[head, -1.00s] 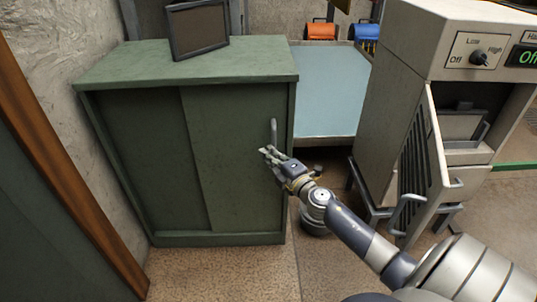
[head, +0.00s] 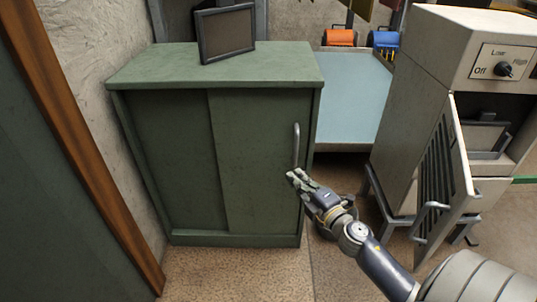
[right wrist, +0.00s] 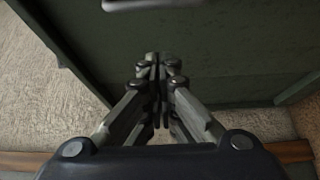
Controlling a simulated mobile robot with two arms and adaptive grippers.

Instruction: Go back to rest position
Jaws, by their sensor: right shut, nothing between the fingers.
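My right gripper (head: 297,178) is in front of the right sliding door of a green cabinet (head: 262,165), just below the door's vertical grey handle (head: 296,145). It is apart from the handle. In the right wrist view the fingers (right wrist: 158,65) are shut together with nothing between them. The cabinet door (right wrist: 215,45) fills the upper part of that view, and the handle (right wrist: 130,4) shows at its top edge. Both cabinet doors look closed. My left gripper is not in view.
A dark-framed panel (head: 226,34) stands on the cabinet top. A machine (head: 423,100) with an open slatted door (head: 437,185) stands at the right, close to my right arm. A blue table (head: 350,95) is behind. A brown wooden post (head: 85,150) is at the left.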

